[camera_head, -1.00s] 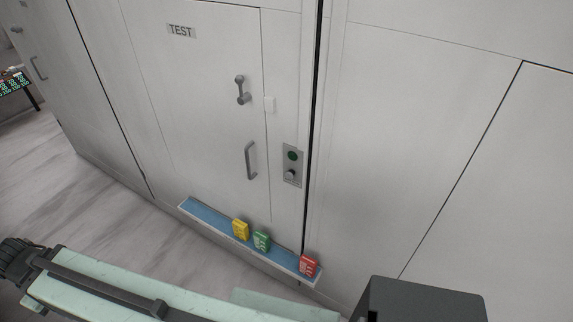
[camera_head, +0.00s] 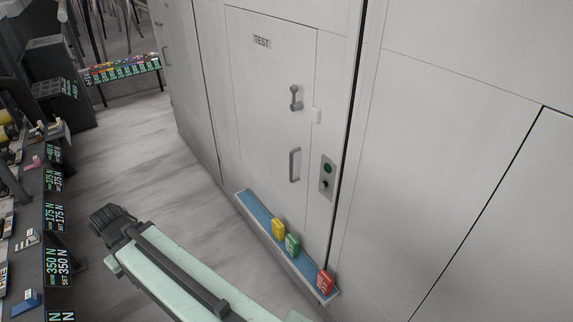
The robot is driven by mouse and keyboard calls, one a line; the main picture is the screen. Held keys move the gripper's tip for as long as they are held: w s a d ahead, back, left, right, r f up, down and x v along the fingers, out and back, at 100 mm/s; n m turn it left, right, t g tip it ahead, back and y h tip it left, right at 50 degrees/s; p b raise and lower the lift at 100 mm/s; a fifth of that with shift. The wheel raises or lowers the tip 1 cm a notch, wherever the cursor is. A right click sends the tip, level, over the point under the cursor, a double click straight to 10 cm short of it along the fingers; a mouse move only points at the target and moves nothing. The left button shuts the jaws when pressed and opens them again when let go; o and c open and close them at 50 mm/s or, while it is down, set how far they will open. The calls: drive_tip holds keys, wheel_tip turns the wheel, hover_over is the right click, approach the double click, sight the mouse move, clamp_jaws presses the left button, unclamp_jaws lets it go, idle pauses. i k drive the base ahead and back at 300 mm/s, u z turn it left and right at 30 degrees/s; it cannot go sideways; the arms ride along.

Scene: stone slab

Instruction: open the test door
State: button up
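The test door (camera_head: 268,95) is a pale grey panel marked with a TEST label (camera_head: 262,42), right of centre in the head view. It looks shut, flush with the wall around it. A grey lever handle (camera_head: 295,98) sits on its upper right part, with the knob end downward. A vertical grey pull handle (camera_head: 295,165) is below the lever. A small white block (camera_head: 316,116) sits at the door's right edge. My pale green arm link shows at the bottom left, well apart from the door. I see no gripper fingers.
A control plate with a green button (camera_head: 327,168) is right of the door. A cluttered rack (camera_head: 35,230) stands at left. Floor (camera_head: 150,150) between is clear.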

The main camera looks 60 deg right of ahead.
sight(269, 55)
drive_tip(key=u, duration=0.25)
drive_tip(key=i, duration=1)
drive_tip(key=u, duration=0.05)
